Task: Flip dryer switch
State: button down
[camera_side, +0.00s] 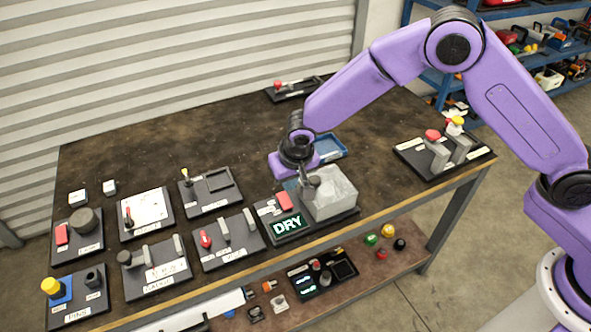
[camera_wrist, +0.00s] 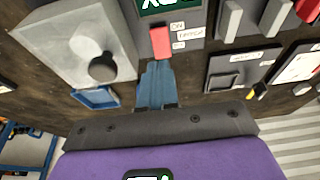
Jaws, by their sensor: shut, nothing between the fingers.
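The dryer panel (camera_side: 312,228) is a dark plate at the table's front edge. It carries a lit display (camera_side: 288,225) reading DRY, a pale grey box (camera_side: 335,195) with a dark round knob, and a red switch (camera_side: 284,201). In the wrist view the red switch (camera_wrist: 161,42) lies just beyond my fingertips, with small white labels beside it, one reading ON. My gripper (camera_side: 291,187) points down over the panel between the switch and the knob side. In the wrist view my gripper (camera_wrist: 160,66) is shut and empty. I cannot tell whether it touches the switch.
Several other panels with switches and levers stand left of the dryer, one with a red lever (camera_side: 205,240) close by. A blue tray (camera_side: 330,147) lies behind my gripper. A panel with red and yellow knobs (camera_side: 443,150) stands at the right. The back left tabletop is clear.

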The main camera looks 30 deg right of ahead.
jog(key=s+v, duration=0.1)
jog(key=v, duration=0.6)
jog(key=shift+s, duration=0.25)
jog(key=s+d+r+n+g, duration=0.1)
jog(key=s+d+r+n, duration=0.2)
jog(key=s+d, duration=0.5)
jog(key=s+d+r+n+g, duration=0.1)
jog(key=s+d+r+n, duration=0.2)
jog(key=s+d+n, duration=0.2)
jog(key=s+d+r+n+g, duration=0.1)
jog(key=s+d+r+n, duration=0.2)
jog(key=s+d, duration=0.9)
jog(key=s+n, duration=0.1)
jog(key=s, duration=0.4)
jog(key=shift+r+n, duration=0.3)
jog(key=shift+r, duration=0.05)
